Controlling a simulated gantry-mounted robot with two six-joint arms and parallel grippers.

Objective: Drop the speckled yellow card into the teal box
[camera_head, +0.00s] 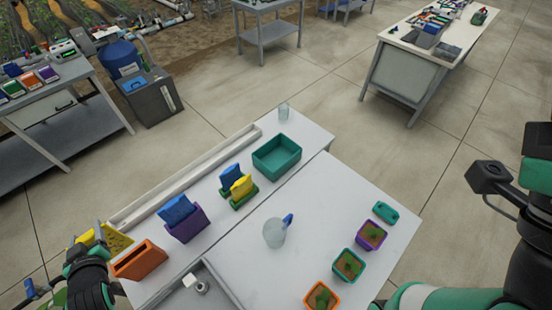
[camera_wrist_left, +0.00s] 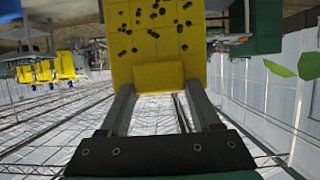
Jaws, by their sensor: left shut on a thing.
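The speckled yellow card (camera_head: 118,240) is at the left end of the table, beside the orange holder. In the left wrist view the card (camera_wrist_left: 155,38) is yellow with black dots, and its plain lower part sits between the fingers. My left gripper (camera_wrist_left: 158,92) is shut on the card; in the head view the gripper (camera_head: 90,244) is at the lower left, partly hidden by its own wrist. The open teal box (camera_head: 277,168) stands at the far part of the table, to the right of and well apart from the card. My right gripper's fingers are not visible.
An orange holder (camera_head: 140,260), a purple holder (camera_head: 187,228) with a blue card and a green holder (camera_head: 238,200) with blue and yellow cards stand between card and box. A clear beaker (camera_head: 274,233), potted plants (camera_head: 348,265) and a glass (camera_head: 284,111) stand on the table.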

